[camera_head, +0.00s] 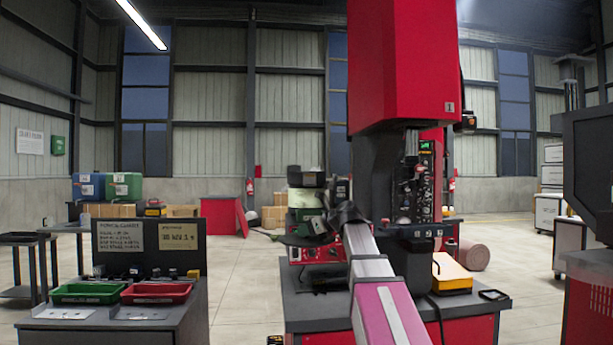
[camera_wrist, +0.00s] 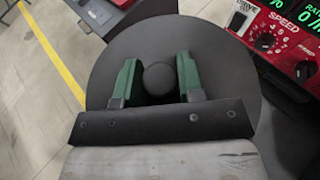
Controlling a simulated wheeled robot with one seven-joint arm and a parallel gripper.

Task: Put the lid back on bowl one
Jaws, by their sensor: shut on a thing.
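A dark round lid (camera_wrist: 215,45) with a ball-shaped knob (camera_wrist: 158,79) fills the middle of the wrist view. My gripper (camera_wrist: 158,82) has its green fingers on both sides of the knob and is shut on it. In the head view my gripper (camera_head: 316,226) is above the workbench, with the dark edge of the lid (camera_head: 292,240) showing beside it. The lid hides what is under it in the wrist view, and my arm covers part of the head view. I cannot make out bowl one for certain.
A red control box with dials (camera_wrist: 285,35) is close to the lid's right edge; it also shows in the head view (camera_head: 312,255). An orange-yellow case (camera_head: 452,273) lies at right. Green (camera_head: 88,293) and red (camera_head: 157,292) trays sit on the left table.

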